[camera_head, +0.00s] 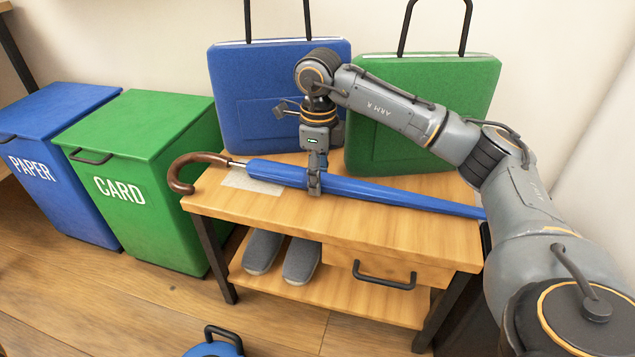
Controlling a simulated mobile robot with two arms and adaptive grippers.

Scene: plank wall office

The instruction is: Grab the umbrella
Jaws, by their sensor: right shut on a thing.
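The umbrella (390,193) is blue and furled, with a brown curved handle (183,172) at its left end. It lies lengthwise across a wooden bench (300,221), its handle hooking past the bench's left edge and its tip near the right edge. My right gripper (314,186) points down and is shut on the umbrella's blue canopy, left of its middle. The gripper's fingers hide a short stretch of the canopy. I cannot tell whether the umbrella is resting on the bench or slightly above it. My left gripper is not in view.
A blue bag (235,85) and a green bag (470,95) stand at the bench's back. A blue PAPER bin (50,125) and green CARD bin (140,125) stand left. Grey slippers (263,251) and a drawer (345,262) are below. A blue object (210,349) is at the bottom edge.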

